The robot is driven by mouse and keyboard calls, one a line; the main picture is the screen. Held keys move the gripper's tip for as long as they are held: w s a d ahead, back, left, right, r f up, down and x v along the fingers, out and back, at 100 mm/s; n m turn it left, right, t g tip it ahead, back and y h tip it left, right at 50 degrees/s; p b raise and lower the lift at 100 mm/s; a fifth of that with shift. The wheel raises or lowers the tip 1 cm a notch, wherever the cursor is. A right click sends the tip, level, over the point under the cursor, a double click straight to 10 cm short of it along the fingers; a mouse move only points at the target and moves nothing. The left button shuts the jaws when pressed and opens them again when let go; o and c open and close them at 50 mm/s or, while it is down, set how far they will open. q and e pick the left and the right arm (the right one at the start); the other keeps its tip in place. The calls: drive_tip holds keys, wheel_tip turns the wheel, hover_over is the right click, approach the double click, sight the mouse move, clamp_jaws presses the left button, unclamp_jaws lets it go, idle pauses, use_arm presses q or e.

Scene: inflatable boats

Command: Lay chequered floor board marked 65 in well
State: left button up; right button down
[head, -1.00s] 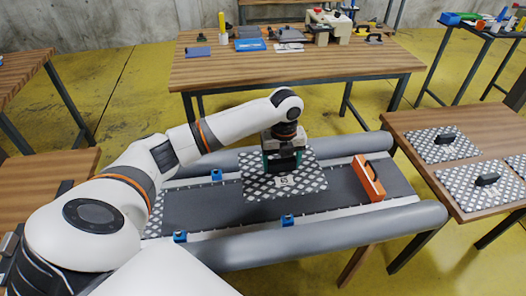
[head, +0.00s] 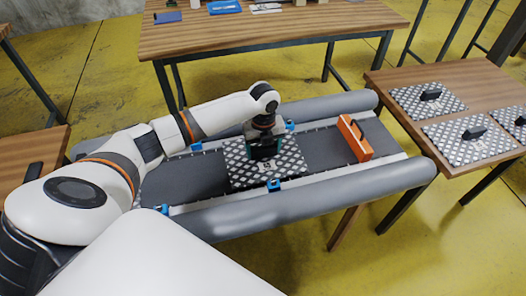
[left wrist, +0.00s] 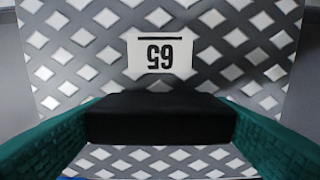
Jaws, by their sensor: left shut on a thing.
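The chequered floor board marked 65 (head: 237,174) is between the boat's two grey tubes, over the dark well floor (head: 190,184). It looks level and low; I cannot tell whether it touches the floor. My left gripper (head: 265,150) is shut on the board's black handle from above. In the left wrist view the green fingers flank the handle (left wrist: 160,118), and the white label (left wrist: 160,53) reads 65 upside down. The board's underside is hidden. My right gripper is not in view.
An orange block (head: 355,138) stands across the well to the right. Blue clips (head: 274,185) sit along the tubes' inner edges. Several chequered boards with black handles (head: 468,137) lie on the right table (head: 400,78). Another table (head: 270,38) stands behind the boat.

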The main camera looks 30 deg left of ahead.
use_arm(q)
wheel_tip(320, 180, down, 2)
drive_tip(key=shift+f, duration=0.15)
drive_tip(key=o, duration=1.3)
drive_tip(key=shift+f, duration=0.1)
drive_tip(key=shift+c, duration=0.2)
wheel_tip(320, 180, up, 12)
drive_tip(key=shift+r+p, duration=0.15)
drive_tip(key=shift+p, duration=0.3)
